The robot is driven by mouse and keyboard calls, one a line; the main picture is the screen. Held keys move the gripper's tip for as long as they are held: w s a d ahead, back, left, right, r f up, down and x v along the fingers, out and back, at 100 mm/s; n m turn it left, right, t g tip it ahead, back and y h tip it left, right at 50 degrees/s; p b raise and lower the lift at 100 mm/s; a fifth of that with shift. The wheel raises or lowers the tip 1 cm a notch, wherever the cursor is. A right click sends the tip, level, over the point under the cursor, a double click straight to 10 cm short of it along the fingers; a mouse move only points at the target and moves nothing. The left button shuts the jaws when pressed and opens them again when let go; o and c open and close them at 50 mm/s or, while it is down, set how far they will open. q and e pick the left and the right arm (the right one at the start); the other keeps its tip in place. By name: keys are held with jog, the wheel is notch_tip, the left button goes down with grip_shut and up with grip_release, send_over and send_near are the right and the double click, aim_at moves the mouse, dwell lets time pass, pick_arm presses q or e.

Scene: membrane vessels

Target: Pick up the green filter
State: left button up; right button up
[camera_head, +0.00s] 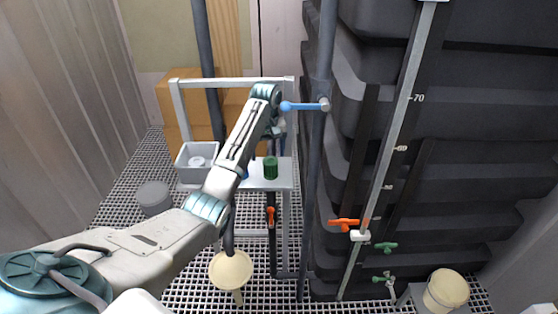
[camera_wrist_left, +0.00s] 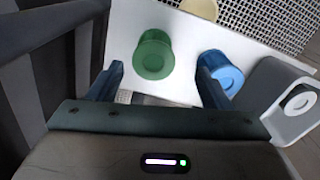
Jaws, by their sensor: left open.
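The green filter (camera_head: 270,168) is a short green cylinder standing upright on a white shelf (camera_head: 284,181). In the left wrist view the green filter (camera_wrist_left: 153,54) shows its round top with a ring and lies ahead of the gap between the fingers. My left gripper (camera_wrist_left: 158,82) is open and empty, with one finger on either side of the gap. Its right finger appears close to a blue filter (camera_wrist_left: 220,72); I cannot tell if they touch. In the head view my left arm mostly hides the blue filter. My right gripper is not in view.
A grey bin (camera_head: 184,171) with a white round piece stands left of the shelf. A white frame rises behind it. A grey pole with a blue-handled valve (camera_head: 300,106) and the ribbed black tank (camera_head: 450,120) stand close on the right. A round cream-topped stool (camera_head: 231,270) is below.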

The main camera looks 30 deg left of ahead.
aim_at(270, 161)
pick_arm(q)
jog(key=shift+w+f+b, duration=0.35)
jog(key=shift+w+f, duration=0.1)
jog(key=shift+f, duration=0.05)
jog(key=shift+s+f, duration=0.2)
jog(key=shift+f, duration=0.35)
jog(key=shift+s+d+f+p, duration=0.2)
jog(key=shift+f+p, duration=0.45)
jog(key=shift+p, duration=0.45)
notch_tip(270, 161, down, 2)
jog(key=shift+w+d+f+p, duration=0.1)
jog(key=shift+w+f+p, duration=0.1)
jog(key=shift+p, duration=0.3)
jog(key=shift+w+f, duration=0.1)
jog(key=shift+f, duration=0.5)
jog(key=c, duration=1.1)
jog(key=shift+o, duration=0.2)
pick_arm(e)
jog(key=shift+s+r, duration=0.15)
jog(key=shift+r, duration=0.5)
jog(key=shift+s+r, duration=0.15)
jog(key=shift+r, duration=0.45)
